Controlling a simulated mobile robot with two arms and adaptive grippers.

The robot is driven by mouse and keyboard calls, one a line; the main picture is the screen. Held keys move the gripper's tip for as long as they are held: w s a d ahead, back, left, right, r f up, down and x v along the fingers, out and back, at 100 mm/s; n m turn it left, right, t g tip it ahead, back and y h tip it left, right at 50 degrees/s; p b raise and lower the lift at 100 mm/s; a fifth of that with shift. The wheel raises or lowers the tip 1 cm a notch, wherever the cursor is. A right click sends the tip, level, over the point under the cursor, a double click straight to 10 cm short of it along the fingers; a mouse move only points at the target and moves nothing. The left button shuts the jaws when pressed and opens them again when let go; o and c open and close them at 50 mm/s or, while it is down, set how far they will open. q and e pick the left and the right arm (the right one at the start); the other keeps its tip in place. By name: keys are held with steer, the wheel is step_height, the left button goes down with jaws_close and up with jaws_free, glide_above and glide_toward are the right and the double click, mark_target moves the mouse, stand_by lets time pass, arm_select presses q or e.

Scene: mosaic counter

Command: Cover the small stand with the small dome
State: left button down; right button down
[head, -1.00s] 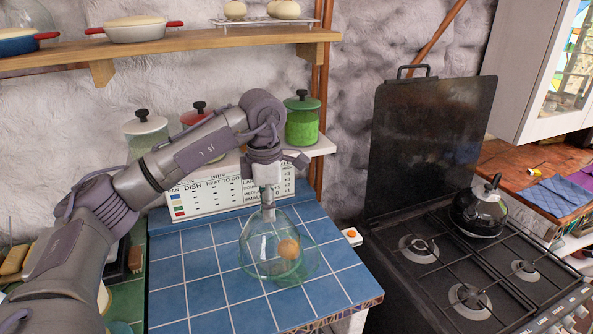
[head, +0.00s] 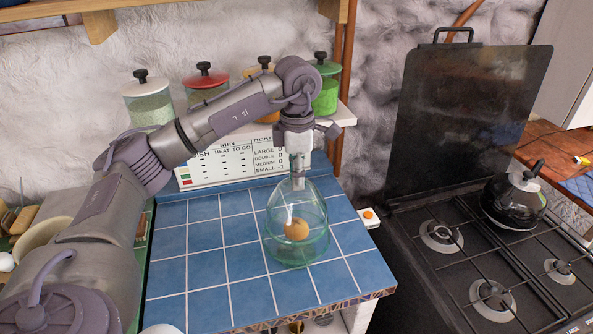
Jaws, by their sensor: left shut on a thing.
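The small dome (head: 286,206) is clear glass and upright above the blue tiled counter. My left gripper (head: 298,164) is shut on the top of the dome, pointing down. The small stand (head: 297,263) is greenish clear glass and sits on the tiles under the dome. A round tan-brown item (head: 296,229) shows through the glass, on or above the stand. The dome's lower edge overlaps the stand in the picture; the clear glass hides whether they touch. My right gripper is not in view.
The blue tiled counter (head: 205,262) is clear left of the stand. Lidded jars (head: 150,103) stand on a shelf behind, above a printed sign (head: 225,163). A black stove (head: 460,255) with a kettle (head: 514,198) is at the right. A white switch box (head: 369,217) sits by the counter's right edge.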

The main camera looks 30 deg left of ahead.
arm_select(q)
steer(key=shift+f, duration=0.55)
steer(key=shift+s+f+b, duration=0.15)
steer(key=shift+f+b, duration=0.1)
steer(key=shift+b, duration=0.2)
steer(key=shift+f+b, duration=0.5)
steer(key=shift+f, duration=0.15)
steer(key=shift+f+b, duration=0.35)
steer(key=shift+f, duration=0.25)
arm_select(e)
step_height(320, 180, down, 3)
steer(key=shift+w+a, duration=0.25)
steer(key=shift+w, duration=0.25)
arm_select(q)
steer(key=shift+f+b, duration=0.3)
steer(key=shift+f, duration=0.05)
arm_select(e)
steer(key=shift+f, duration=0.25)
arm_select(q)
steer(key=c, duration=0.8)
jaws_free()
